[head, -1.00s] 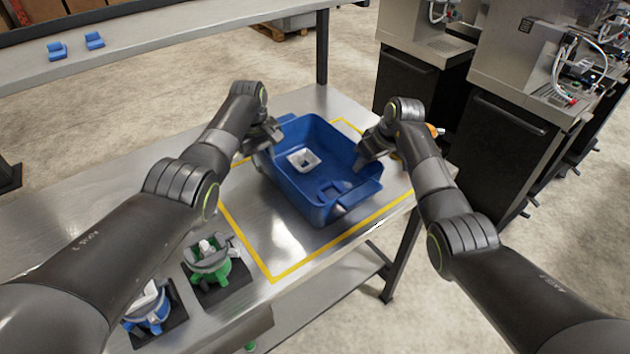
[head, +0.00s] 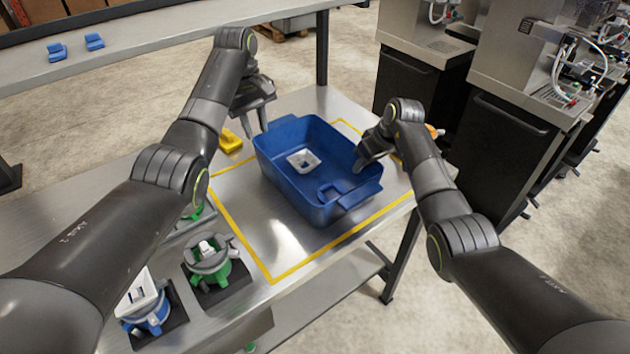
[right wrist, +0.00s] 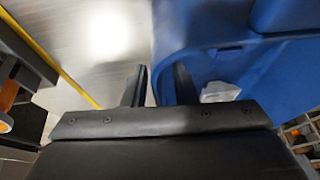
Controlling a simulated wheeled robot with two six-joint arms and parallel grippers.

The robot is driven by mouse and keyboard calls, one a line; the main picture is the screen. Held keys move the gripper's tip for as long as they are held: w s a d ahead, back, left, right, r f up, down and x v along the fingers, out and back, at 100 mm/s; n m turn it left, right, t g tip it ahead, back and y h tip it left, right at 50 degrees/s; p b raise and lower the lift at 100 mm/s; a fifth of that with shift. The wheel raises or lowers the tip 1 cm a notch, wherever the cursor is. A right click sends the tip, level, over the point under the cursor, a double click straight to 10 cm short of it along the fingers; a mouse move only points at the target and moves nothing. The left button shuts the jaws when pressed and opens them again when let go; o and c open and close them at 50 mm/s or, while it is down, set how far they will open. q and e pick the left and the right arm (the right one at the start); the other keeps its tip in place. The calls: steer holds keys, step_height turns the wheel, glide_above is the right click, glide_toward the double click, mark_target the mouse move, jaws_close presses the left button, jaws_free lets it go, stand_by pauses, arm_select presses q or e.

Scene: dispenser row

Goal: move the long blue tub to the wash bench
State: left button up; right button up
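The long blue tub (head: 330,205) stands upright on a steel bench, inside a yellow-taped rectangle (head: 268,262). A small white square piece (head: 303,161) lies in it. My left gripper (head: 255,126) is open and empty, raised just behind the tub's left end and apart from it. My right gripper (head: 364,162) is at the tub's right rim. In the right wrist view its fingers (right wrist: 160,86) stand apart on either side of the blue wall, with a narrow strip of steel showing between the outer finger and the tub.
Green (head: 210,262) and blue (head: 148,312) holders with white pieces stand at the bench's front left. A yellow object (head: 230,141) lies left of the tub. Dark-fronted machines (head: 500,150) stand beyond the bench's right end. A shelf (head: 150,48) with two blue pieces is behind.

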steer(key=v, duration=1.2)
steer(key=shift+f, duration=0.1)
